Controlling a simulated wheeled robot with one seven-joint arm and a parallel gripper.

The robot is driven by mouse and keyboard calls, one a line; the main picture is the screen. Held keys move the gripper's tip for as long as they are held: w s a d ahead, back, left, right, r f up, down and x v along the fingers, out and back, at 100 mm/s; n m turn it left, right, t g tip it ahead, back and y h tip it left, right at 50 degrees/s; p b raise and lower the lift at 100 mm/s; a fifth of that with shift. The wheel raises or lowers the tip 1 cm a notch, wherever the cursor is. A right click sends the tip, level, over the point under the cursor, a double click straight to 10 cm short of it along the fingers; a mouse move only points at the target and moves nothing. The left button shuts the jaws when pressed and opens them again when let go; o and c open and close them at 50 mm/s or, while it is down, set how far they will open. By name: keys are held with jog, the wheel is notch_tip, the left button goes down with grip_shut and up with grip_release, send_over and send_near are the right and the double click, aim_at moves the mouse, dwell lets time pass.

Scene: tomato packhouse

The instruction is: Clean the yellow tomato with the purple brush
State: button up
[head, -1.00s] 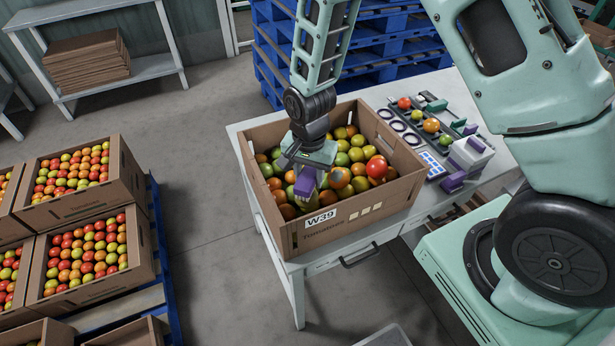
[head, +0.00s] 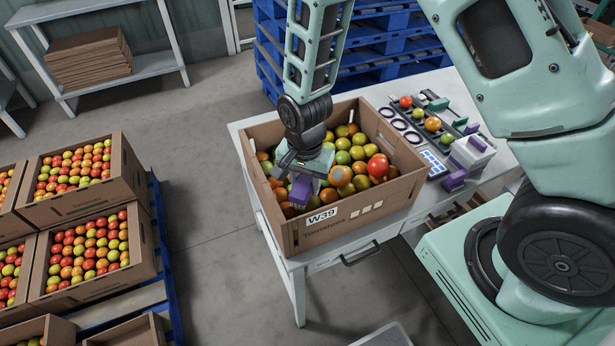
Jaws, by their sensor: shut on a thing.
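My gripper (head: 302,178) points down into the near left part of the cardboard crate (head: 360,228) marked W39. It is shut on a purple block that looks like the purple brush (head: 301,193), low against the tomatoes. Its underside is hidden, so I cannot tell whether it touches one. I cannot single out the yellow tomato for sure. Several yellow-green tomatoes (head: 358,153) lie in the crate, and an orange one with a pale patch (head: 340,176) sits just right of the gripper.
The crate stands on a white table (head: 300,290). To its right are a dark tray with tomatoes (head: 433,124), dark rings (head: 399,124), a blue-and-white grid (head: 433,162) and a white-and-purple block (head: 470,157). Full tomato crates (head: 130,180) stand at left; the floor between is clear.

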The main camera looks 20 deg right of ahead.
jog(key=shift+s+a+f, duration=0.15)
jog(key=shift+s+a, duration=0.1)
jog(key=shift+s, duration=0.2)
jog(key=shift+d, duration=0.1)
jog(key=shift+w+d, duration=1.45)
jog(key=shift+w, duration=0.25)
jog(key=shift+s+a+p, duration=0.35)
jog(key=shift+s+a, duration=1.2)
jog(key=shift+a, duration=0.05)
jog(key=shift+d, duration=0.1)
